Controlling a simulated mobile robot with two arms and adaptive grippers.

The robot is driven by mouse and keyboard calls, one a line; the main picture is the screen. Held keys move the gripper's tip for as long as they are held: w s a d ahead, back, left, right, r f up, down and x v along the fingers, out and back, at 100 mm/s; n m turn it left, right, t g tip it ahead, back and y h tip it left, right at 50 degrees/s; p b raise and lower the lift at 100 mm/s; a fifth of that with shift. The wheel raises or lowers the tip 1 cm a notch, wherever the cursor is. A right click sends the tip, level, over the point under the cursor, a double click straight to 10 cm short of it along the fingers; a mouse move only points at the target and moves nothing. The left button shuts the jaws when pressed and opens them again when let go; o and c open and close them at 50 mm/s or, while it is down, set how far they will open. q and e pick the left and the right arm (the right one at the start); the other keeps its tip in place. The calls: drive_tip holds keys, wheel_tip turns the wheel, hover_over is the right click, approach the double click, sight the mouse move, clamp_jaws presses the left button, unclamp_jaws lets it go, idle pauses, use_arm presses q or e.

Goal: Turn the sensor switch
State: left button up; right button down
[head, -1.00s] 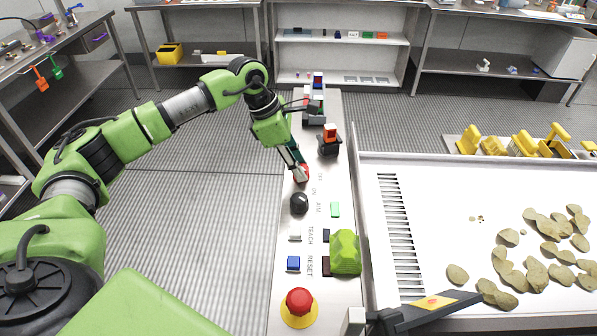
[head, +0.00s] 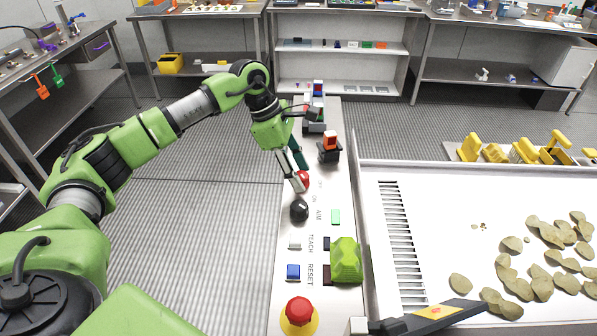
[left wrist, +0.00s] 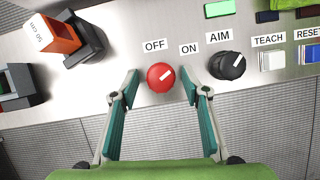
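A round red knob (head: 304,181) with a white mark sits on the grey control panel (head: 334,209). In the left wrist view the red knob (left wrist: 160,77) lies below and between the labels OFF and ON, its mark pointing up and right. A black knob (left wrist: 227,66) with a white mark sits right of it under AIM; it also shows in the head view (head: 299,210). My left gripper (left wrist: 160,88) is open, its teal-padded fingers on either side of the red knob. I cannot tell whether they touch it. My right gripper is not in view.
Up the panel stands an orange block in a dark holder (head: 329,148). Down it are a blue button (head: 293,271), a green lump (head: 346,262) and a red emergency button (head: 299,312). A white tray (head: 460,200) with chip-like pieces lies to the right.

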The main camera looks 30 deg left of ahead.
use_arm(q)
drive_tip(key=shift+a+r, duration=0.1)
drive_tip(key=v, duration=1.1)
drive_tip(key=shift+r, duration=0.35)
drive_tip(key=shift+s+f, duration=0.1)
drive_tip(key=shift+s, duration=0.05)
